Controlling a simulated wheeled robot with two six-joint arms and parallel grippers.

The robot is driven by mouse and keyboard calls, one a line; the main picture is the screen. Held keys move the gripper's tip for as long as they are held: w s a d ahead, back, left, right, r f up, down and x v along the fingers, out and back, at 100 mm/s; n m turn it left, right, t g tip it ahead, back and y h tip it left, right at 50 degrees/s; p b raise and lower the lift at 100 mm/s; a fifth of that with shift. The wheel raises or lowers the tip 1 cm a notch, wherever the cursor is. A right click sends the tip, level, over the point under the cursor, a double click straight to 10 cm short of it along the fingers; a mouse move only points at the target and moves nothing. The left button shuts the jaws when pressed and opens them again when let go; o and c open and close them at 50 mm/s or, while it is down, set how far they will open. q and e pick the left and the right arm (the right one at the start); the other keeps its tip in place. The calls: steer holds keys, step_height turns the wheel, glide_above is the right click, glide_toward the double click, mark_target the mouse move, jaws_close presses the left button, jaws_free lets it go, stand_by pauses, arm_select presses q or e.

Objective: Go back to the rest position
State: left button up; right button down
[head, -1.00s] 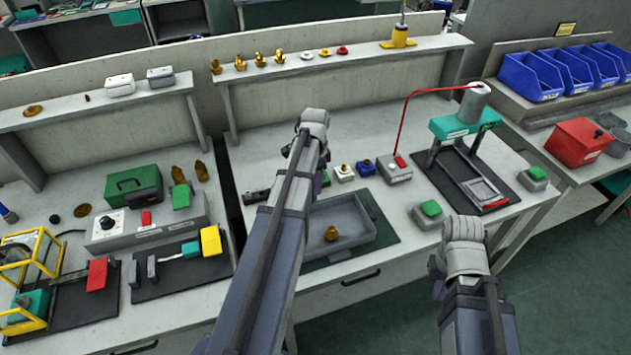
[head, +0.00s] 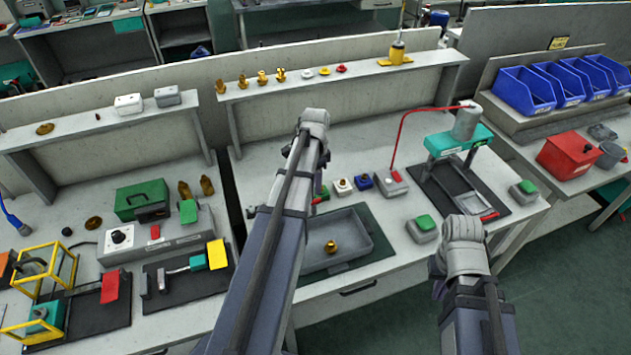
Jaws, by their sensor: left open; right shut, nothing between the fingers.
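My two arms reach into the head view from below, the left one over the middle bench and the right one in front of its right part. Only grey links and rounded joint housings show. I see neither gripper's fingers, so their jaws cannot be read here. My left arm crosses in front of a grey tray (head: 372,258) and hides part of the bench behind it. A small brass part (head: 331,246) lies in the tray. My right arm's housing is near a grey block with a green top (head: 423,224).
A press with a teal head (head: 446,142) stands right of a red-cabled grey box (head: 391,183). Blue bins (head: 525,92) and a red box (head: 568,156) are at right. A yellow frame (head: 40,312) and green case (head: 142,200) are at left. Open floor (head: 585,290) shows lower right.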

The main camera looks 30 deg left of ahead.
arm_select(q)
steer(key=shift+r, duration=0.35)
steer(key=shift+f, duration=0.1)
arm_select(e)
steer(key=shift+r, duration=0.3)
arm_select(q)
steer(key=s+d+n, duration=0.1)
steer(key=s+d, duration=0.4)
steer(key=d, duration=0.5)
steer(key=s+d+n, duration=0.2)
steer(key=s+d, duration=0.4)
steer(key=d, duration=0.4)
steer(key=s+d+n+y, duration=0.1)
steer(key=s+d, duration=0.4)
steer(key=d, duration=0.5)
steer(key=shift+s+d, duration=0.25)
steer(key=shift+s, duration=0.1)
